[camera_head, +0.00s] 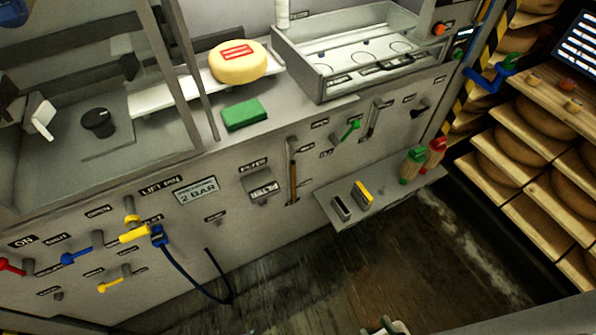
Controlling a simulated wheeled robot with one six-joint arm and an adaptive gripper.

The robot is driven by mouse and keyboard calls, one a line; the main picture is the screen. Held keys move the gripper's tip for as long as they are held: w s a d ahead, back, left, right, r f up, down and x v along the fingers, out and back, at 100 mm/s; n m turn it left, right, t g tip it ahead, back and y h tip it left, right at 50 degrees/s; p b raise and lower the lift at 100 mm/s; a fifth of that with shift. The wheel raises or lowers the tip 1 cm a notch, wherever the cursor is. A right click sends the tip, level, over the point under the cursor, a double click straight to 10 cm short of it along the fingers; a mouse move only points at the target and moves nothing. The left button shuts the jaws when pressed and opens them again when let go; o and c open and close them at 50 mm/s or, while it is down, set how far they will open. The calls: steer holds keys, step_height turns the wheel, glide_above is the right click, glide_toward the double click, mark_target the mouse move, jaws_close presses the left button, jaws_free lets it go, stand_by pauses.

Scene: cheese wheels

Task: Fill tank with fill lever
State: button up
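The tank, an open-topped metal basin (309,75), is at the top, right of centre, with round marks on its floor. No liquid is clearly visible in it. Below it, the machine's front panel carries a small green-handled lever (351,130), tilted up to the right. A grey lever (374,118) stands to its right, and a long lever with a brown handle (292,170) sits in a slot to its left. The labels near these levers are too small to read surely, so I cannot tell which is the fill lever.
A yellow cheese wheel (238,67) and a green block (244,115) lie left of the tank. A low shelf (385,196) juts out below the levers, with green and red-topped handled items on it. Cheese racks (535,150) stand right. The floor (330,270) looks mostly clear.

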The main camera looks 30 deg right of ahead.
steer(key=shift+w+f, duration=0.1)
steer(key=shift+w, duration=0.05)
steer(key=c, duration=0.7)
steer(key=w+f+n, duration=0.1)
steer(key=w+f, duration=0.1)
steer(key=w, duration=0.1)
steer(key=w+f+n, duration=0.2)
steer(key=w, duration=0.1)
steer(key=w+f+n, duration=0.2)
steer(key=w+f, duration=0.1)
steer(key=w, duration=0.1)
steer(key=shift+d+h, duration=0.3)
steer(key=shift+d, duration=0.1)
jaws_close()
steer(key=w+d+n+h, duration=0.2)
steer(key=w+d+h, duration=0.15)
steer(key=w, duration=0.65)
steer(key=w+d+n+h, duration=0.2)
steer(key=w+d, duration=0.2)
steer(key=w, duration=0.7)
steer(key=w+d+r+g+h, duration=0.1)
steer(key=w+d+r+h, duration=0.3)
steer(key=w, duration=0.4)
step_height(320, 180, up, 3)
steer(key=shift+d+f+n, duration=0.15)
steer(key=shift+d+n, duration=0.25)
steer(key=shift+d, duration=0.05)
